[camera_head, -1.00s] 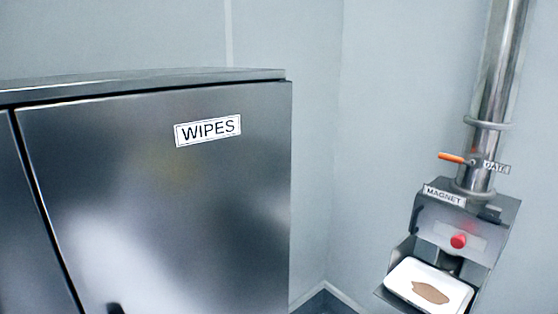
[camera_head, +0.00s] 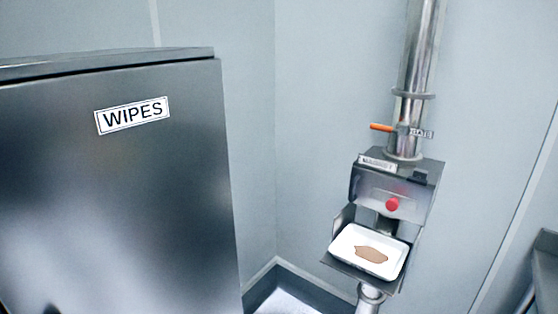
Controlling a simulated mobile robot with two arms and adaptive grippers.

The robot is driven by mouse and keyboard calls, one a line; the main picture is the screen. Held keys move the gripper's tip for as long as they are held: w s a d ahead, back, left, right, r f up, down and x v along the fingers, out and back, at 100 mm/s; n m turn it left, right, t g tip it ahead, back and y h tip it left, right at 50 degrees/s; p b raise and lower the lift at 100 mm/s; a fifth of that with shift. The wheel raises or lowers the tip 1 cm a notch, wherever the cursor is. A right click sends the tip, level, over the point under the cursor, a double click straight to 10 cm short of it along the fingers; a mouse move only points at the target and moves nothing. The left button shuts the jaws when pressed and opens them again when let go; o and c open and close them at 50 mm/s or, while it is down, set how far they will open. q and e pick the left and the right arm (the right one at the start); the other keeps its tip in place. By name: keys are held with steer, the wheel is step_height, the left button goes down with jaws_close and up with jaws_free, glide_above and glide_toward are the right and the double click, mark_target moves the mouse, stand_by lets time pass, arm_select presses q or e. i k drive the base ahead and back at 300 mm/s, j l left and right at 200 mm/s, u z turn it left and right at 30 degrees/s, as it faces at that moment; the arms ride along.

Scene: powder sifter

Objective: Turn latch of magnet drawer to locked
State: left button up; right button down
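The magnet drawer unit (camera_head: 378,190) is a grey metal box below a vertical steel pipe at the right of the head view. Its blurred label (camera_head: 378,163) is on the top edge. A red knob (camera_head: 392,204) sits on its front. A dark piece (camera_head: 420,176) shows at its upper right corner; I cannot tell whether this is the latch or how it is set. Neither of my grippers is in view.
A white tray (camera_head: 345,250) with brown powder (camera_head: 371,254) sits on a shelf below the unit. An orange gate handle (camera_head: 381,127) juts left from the pipe (camera_head: 416,60). A steel WIPES cabinet (camera_head: 180,200) fills the left. A metal edge (camera_head: 545,250) shows far right.

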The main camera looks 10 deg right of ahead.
mark_target(417, 180)
steer(key=z, duration=1.25)
